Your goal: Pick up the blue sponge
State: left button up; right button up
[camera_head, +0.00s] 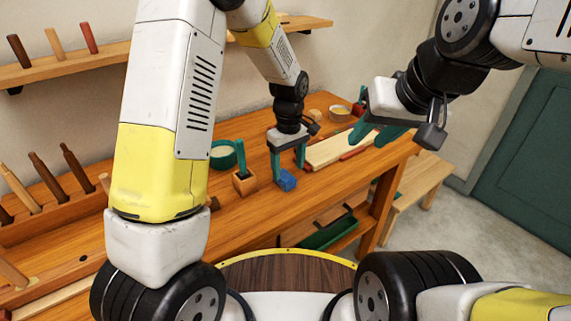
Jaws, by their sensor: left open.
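My right gripper (383,133) is at the right, in the air in front of the bench's right end. Its green fingers show, and they look apart with nothing between them.
Pale boards (338,149) lie to the right. Wooden-handled tools stand in a rack at the left. A green tray (327,233) sits on a lower shelf.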

aim_at(287, 177)
pick_arm(q)
jog(key=f, duration=0.4)
jog(key=shift+a+f, duration=0.2)
jog(key=shift+f, duration=0.1)
jog(key=c, duration=1.3)
jog(key=shift+r, duration=0.1)
